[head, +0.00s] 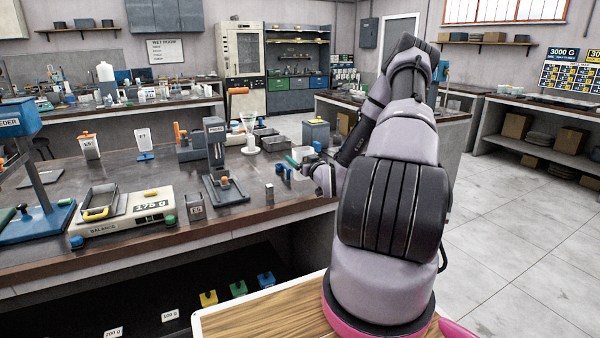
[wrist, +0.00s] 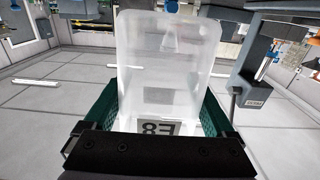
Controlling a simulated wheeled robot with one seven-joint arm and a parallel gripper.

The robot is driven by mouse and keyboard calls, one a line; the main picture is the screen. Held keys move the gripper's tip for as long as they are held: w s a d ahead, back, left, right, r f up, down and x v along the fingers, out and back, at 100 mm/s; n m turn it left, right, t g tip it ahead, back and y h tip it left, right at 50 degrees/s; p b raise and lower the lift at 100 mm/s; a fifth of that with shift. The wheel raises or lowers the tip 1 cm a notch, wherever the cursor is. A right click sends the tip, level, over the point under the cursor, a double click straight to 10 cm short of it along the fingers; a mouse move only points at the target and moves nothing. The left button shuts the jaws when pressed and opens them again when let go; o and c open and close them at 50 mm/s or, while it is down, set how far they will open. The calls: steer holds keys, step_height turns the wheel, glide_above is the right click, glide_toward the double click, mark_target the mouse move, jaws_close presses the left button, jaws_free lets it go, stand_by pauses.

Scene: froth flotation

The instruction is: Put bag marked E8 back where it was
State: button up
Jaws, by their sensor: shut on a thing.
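The bag marked E8 (wrist: 168,65) is a translucent white pouch filling the middle of the wrist view. Its black-on-white E8 label (wrist: 157,130) reads upside down near my gripper. My gripper (wrist: 155,112) is shut on the bag, with a green finger on each side. In the head view my gripper (head: 302,166) is over the right end of the dark bench, partly hidden by my arm. A pale patch of the bag (head: 303,154) shows there. A similar bag marked E7 (head: 143,138) stands on a small blue-based stand at the back left.
Another white bag (head: 89,147) stands left of E7. A grey press-like stand (head: 217,150) and a clear funnel (head: 249,128) are left of my gripper.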

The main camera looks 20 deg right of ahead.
steer(key=shift+f, duration=2.15)
steer(key=shift+f, duration=0.1)
steer(key=o, duration=1.3)
steer(key=shift+c, duration=0.2)
steer(key=shift+s, duration=0.1)
steer(key=s, duration=1.2)
steer(key=shift+d, duration=0.15)
